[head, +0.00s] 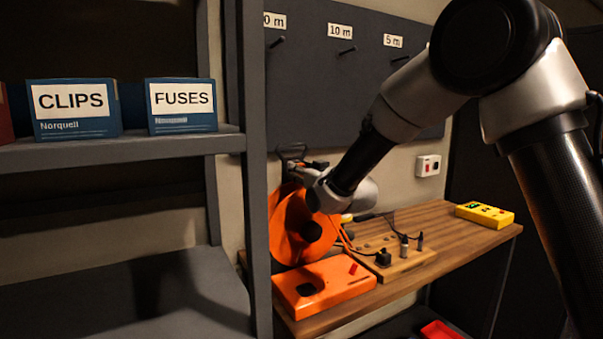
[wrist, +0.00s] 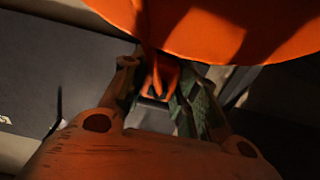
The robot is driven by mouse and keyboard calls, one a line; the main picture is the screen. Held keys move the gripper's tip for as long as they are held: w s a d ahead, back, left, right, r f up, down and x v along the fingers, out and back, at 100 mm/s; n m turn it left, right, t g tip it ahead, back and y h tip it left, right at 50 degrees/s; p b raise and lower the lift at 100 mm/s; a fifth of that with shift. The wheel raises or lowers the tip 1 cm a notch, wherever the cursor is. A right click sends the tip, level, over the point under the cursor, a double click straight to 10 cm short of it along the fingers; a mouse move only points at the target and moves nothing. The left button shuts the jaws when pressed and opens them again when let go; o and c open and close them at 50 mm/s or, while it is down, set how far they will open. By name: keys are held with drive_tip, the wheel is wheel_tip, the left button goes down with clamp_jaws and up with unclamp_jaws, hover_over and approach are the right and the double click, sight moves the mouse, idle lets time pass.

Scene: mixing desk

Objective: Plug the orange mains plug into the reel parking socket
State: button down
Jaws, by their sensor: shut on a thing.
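The orange mains plug (wrist: 163,76) sits between the two fingers of my gripper (wrist: 160,92) in the wrist view. My gripper is shut on it, and the orange cable runs up from it. In the head view my gripper (head: 298,165) is at the top of the orange reel (head: 288,238), partly hidden by my wrist. The reel's rim (wrist: 225,30) fills the top of the wrist view, close to the fingers. The plug is not clear in the head view. I cannot make out the parking socket for certain in either view.
An orange box (head: 322,287) with a dark recess lies on the wooden desk (head: 440,215) in front of the reel. A wooden board (head: 408,262) with several connectors and a yellow device (head: 485,215) are to the right. A grey shelf (head: 110,150) stands at left.

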drive_tip(key=shift+w+a, duration=0.3)
drive_tip(key=shift+w, duration=0.2)
idle(0.3)
drive_tip(key=c, duration=1)
unclamp_jaws()
drive_tip(key=v, duration=1.2)
